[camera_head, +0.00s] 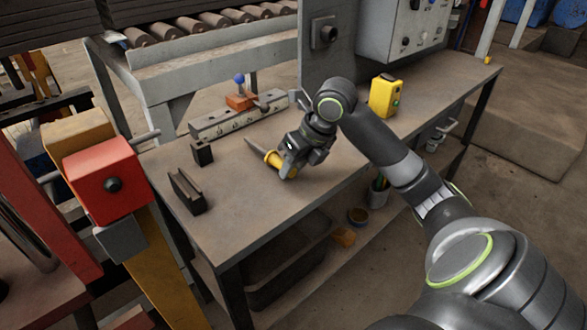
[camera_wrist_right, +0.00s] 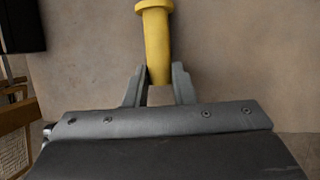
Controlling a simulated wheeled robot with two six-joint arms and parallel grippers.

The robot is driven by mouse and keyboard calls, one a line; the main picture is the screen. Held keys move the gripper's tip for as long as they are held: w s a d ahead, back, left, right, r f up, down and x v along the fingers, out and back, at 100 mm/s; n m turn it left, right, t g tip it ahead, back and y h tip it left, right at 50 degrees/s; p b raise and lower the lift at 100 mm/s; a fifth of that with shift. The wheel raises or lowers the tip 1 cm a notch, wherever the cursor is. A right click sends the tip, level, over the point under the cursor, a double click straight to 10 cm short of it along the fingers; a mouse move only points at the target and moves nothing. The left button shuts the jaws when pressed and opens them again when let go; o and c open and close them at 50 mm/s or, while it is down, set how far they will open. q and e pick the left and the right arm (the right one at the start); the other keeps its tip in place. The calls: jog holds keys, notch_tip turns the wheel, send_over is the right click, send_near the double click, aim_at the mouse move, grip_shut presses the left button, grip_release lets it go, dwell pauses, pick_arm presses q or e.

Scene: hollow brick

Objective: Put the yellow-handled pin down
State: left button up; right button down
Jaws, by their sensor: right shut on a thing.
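The yellow-handled pin (camera_head: 272,158) is in my right gripper (camera_head: 286,170), over the middle of the workbench (camera_head: 240,210). Its dark tapered tip points to the back left in the head view. In the right wrist view the yellow handle (camera_wrist_right: 156,45) with its flange stands between the two grey fingers of my right gripper (camera_wrist_right: 158,82), which are shut on it. The pin lies low, close to the bench top; I cannot tell whether it touches. My left gripper is not in view.
A grey rail (camera_head: 240,116) with an orange block (camera_head: 240,101) lies along the bench's back. Dark brackets (camera_head: 187,190) stand at the left. A yellow box (camera_head: 384,96) stands at the right. The bench front is clear. A red and yellow machine (camera_head: 105,180) stands left of the bench.

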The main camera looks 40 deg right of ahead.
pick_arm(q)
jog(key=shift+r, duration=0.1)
pick_arm(e)
jog(key=shift+f, duration=0.25)
jog(key=shift+f, duration=0.15)
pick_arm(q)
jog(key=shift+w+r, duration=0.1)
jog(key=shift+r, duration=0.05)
pick_arm(e)
jog(key=c, duration=1.2)
grip_release()
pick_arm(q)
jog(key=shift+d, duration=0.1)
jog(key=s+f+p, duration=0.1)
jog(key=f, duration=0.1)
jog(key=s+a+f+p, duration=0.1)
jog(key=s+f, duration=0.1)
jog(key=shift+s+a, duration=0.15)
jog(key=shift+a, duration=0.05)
pick_arm(e)
jog(key=v, duration=1.2)
